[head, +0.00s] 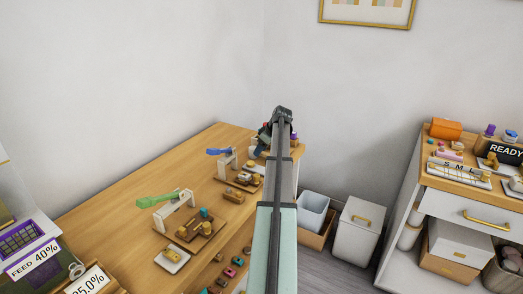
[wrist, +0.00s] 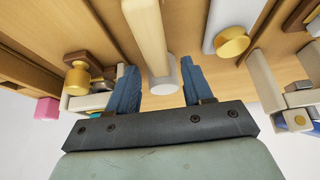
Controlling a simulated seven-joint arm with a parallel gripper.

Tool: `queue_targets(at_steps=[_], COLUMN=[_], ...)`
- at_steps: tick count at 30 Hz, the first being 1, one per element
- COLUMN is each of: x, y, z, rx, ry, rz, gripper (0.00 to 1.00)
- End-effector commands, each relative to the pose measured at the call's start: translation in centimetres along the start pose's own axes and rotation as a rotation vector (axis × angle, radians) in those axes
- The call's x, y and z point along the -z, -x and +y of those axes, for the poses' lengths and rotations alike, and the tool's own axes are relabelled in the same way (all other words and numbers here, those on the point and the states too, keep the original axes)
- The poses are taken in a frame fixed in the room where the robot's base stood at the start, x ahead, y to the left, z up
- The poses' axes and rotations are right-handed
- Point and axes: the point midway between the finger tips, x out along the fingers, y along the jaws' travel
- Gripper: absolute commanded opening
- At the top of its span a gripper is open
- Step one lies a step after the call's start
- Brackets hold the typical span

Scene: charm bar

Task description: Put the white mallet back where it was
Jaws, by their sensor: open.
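My gripper (head: 277,131) is over the far end of the wooden table in the head view, and my arm hides much of what is there. In the wrist view my gripper's two blue fingers (wrist: 157,83) are apart. A cream bar with a pale round end (wrist: 146,35), probably part of the white mallet, reaches down to the gap between the fingers. I cannot tell whether either finger touches it. I cannot make out the white mallet in the head view. A green mallet (head: 158,199) and a blue mallet (head: 218,152) rest on white stands along the table.
Small wooden pieces with brass parts (head: 235,195) stand along the table (head: 110,212). White bins (head: 356,230) stand on the floor beside a cluttered cabinet (head: 455,205).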

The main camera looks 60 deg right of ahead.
Motion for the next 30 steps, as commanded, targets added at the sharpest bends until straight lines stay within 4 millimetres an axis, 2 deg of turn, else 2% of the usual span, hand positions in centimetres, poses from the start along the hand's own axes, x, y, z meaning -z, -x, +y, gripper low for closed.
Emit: queue_targets(at_steps=[5, 12, 18, 24, 30], x=[0.0, 0.0, 0.0, 0.0, 0.0], y=[2.3, 6.8, 9.9, 11.6, 12.0], z=[0.0, 0.1, 0.0, 0.0, 0.0], rx=[-0.003, -0.003, -0.002, 0.0, 0.0], ry=[-0.001, 0.0, 0.0, 0.0, 0.0], rz=[0.001, 0.001, 0.001, 0.0, 0.0], gripper=[0.51, 0.51, 0.51, 0.51, 0.51])
